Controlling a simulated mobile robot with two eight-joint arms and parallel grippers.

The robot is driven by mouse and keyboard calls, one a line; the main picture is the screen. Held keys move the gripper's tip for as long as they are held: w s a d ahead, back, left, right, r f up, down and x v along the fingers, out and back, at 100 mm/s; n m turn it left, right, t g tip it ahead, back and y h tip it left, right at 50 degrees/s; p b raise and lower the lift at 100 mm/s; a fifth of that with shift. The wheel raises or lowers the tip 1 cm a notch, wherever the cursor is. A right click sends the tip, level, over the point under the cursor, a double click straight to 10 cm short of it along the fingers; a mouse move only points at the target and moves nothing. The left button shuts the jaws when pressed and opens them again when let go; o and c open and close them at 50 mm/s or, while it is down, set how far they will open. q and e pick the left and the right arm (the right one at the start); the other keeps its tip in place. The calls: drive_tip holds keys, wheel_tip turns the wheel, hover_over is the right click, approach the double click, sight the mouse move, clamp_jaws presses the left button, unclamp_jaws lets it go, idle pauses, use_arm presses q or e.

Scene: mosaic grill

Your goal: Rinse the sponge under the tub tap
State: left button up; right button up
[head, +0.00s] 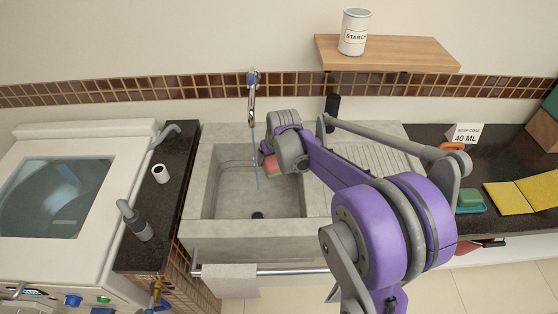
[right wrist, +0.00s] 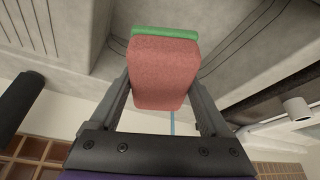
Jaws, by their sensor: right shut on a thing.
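The sponge (head: 271,166), red with a green layer, is held over the stone tub (head: 230,205). My right gripper (head: 275,152) is shut on it, and the right wrist view shows the sponge (right wrist: 163,75) between both fingers. The chrome tub tap (head: 252,90) is on the back wall, with a thin blue stream of water (head: 256,160) falling from it into the tub. The stream is just left of the sponge in the head view; I cannot tell whether they touch. My left gripper is out of view.
A ribbed drainboard (head: 385,160) lies right of the basin. A washing machine (head: 60,195) stands left, beside a dark counter (head: 185,150) with a white cup (head: 160,174). The starch tin (head: 354,32) is on a wooden shelf (head: 420,54). Yellow cloths (head: 510,197) lie on the right counter.

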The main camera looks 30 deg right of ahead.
drive_tip(key=shift+w+a+f, duration=0.2)
drive_tip(key=shift+w+a, duration=0.15)
drive_tip(key=shift+w, duration=0.55)
drive_tip(key=shift+w+a+f, duration=0.15)
drive_tip(key=shift+w+a, duration=0.15)
drive_tip(key=shift+w, duration=0.65)
drive_tip(key=shift+w+a+f, duration=0.2)
drive_tip(key=shift+w+a, duration=0.15)
drive_tip(key=shift+w, duration=0.55)
drive_tip(key=shift+s, duration=0.15)
drive_tip(key=shift+s+d+b, duration=0.2)
drive_tip(key=shift+s+d, duration=0.25)
drive_tip(key=shift+s, duration=0.75)
drive_tip(key=shift+s+d+b, duration=0.15)
drive_tip(key=shift+s+d, duration=0.3)
drive_tip(key=shift+s, duration=0.8)
drive_tip(key=shift+s+d+b, duration=0.2)
drive_tip(key=shift+s+d, duration=0.25)
drive_tip(key=shift+s, duration=0.75)
drive_tip(key=s+d+r+p, duration=0.1)
drive_tip(key=s+r, duration=0.3)
drive_tip(key=shift+s+d+p, duration=0.35)
